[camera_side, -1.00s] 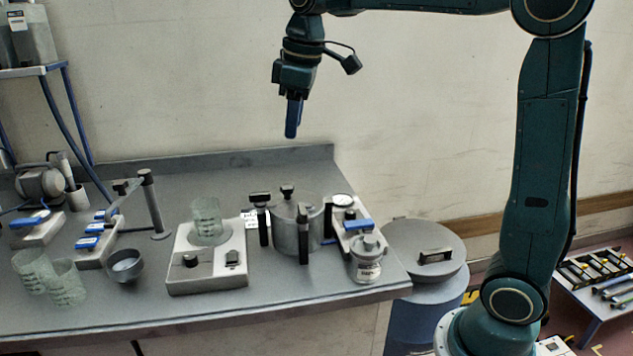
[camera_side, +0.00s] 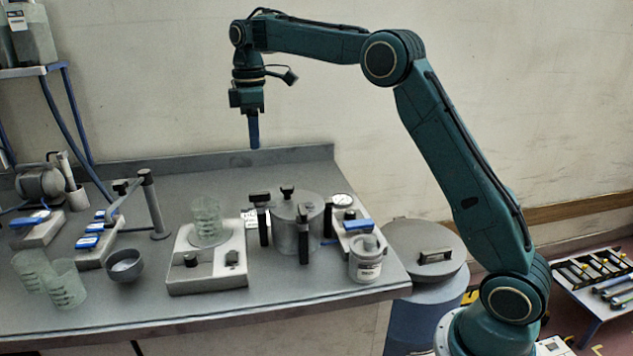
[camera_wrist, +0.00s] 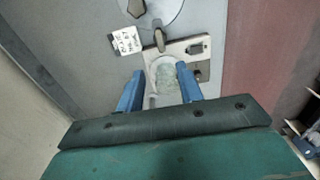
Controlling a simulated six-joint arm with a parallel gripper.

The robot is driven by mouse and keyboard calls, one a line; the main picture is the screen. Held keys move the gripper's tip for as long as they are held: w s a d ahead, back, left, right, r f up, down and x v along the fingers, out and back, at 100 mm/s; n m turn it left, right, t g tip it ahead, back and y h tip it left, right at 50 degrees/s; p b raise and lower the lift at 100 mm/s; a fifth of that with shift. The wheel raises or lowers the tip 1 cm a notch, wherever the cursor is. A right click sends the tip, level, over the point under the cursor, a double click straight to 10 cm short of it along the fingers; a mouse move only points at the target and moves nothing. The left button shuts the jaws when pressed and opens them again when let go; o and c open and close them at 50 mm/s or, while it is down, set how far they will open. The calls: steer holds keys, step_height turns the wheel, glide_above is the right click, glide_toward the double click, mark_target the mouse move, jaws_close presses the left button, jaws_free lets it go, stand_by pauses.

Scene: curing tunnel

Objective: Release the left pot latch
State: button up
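The grey metal pot (camera_side: 290,232) stands on the bench with a dark lid knob and dark latches around its side. Its left latch (camera_side: 263,225) is a dark upright bar with a black top at the pot's left side. In the wrist view the pot lid (camera_wrist: 165,12) is cut by the top edge, and a dark latch (camera_wrist: 160,40) points toward the white device. My gripper (camera_side: 255,146) hangs fingers down, well above the bench and up-left of the pot. In the wrist view its blue fingers (camera_wrist: 159,88) are apart, with nothing held between them.
A clear beaker (camera_side: 207,215) stands on the white device (camera_side: 205,275) left of the pot. A small white label (camera_side: 248,218) lies beside the left latch. A gauge unit (camera_side: 355,240) and a lidded jar (camera_side: 367,262) stand at the pot's right. Air above the bench is free.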

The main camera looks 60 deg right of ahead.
mark_target(259, 193)
steer(key=shift+f, duration=0.1)
steer(key=shift+f, duration=6.8)
jaws_close()
